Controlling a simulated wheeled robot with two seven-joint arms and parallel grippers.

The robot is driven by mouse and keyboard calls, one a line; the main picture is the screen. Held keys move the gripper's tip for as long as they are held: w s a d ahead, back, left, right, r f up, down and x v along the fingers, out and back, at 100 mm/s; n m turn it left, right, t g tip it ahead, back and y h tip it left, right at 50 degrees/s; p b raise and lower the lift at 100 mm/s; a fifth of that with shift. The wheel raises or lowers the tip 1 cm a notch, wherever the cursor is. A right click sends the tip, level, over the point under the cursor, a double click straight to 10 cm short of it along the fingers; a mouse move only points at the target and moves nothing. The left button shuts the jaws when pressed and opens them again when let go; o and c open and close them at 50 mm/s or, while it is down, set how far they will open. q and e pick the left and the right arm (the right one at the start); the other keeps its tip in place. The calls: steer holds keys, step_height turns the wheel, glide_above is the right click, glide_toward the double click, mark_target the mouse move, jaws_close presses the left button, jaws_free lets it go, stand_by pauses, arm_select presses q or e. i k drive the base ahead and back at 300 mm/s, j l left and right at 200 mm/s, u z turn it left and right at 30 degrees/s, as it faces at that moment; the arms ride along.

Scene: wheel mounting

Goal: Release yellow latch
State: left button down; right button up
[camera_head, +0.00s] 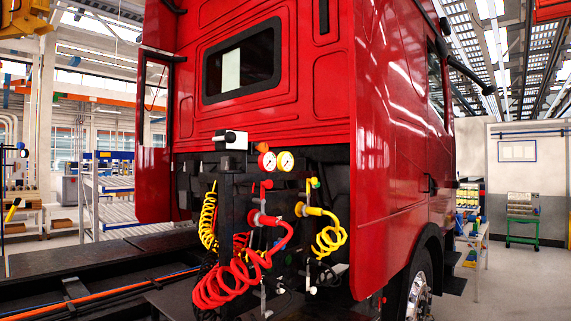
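The back of a red truck cab (320,110) fills the middle of the head view. A yellow coupling (314,211) sits low on its rear panel, with a coiled yellow hose (331,238) hanging from it. A red coupling (262,219) with a coiled red hose (226,287) is to the left. Neither of my grippers is in view.
Two round gauges (285,161) sit above the couplings. A dark post with a white-topped box (232,140) stands left of them. Another yellow coil (208,218) hangs further left. The dark truck frame (120,275) runs out at lower left.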

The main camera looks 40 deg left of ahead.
mark_target(313, 181)
steer(key=i+u, duration=0.15)
steer(key=u, duration=0.65)
steer(key=i+l+u, duration=0.4)
steer(key=l, duration=0.2)
steer(key=i+l+u, duration=0.15)
steer(key=l, duration=0.2)
steer(key=i+l+u, duration=0.2)
steer(key=l, duration=0.2)
steer(key=i+l+u, duration=0.2)
steer(key=l, duration=0.2)
steer(key=i+l, duration=0.1)
steer(key=l, duration=0.3)
steer(key=i+l, duration=0.15)
steer(key=l, duration=0.2)
steer(key=i+l, duration=0.1)
steer(key=l, duration=0.3)
steer(key=i+l, duration=0.15)
steer(key=l, duration=0.2)
steer(key=i+l, duration=0.1)
steer(key=l, duration=0.3)
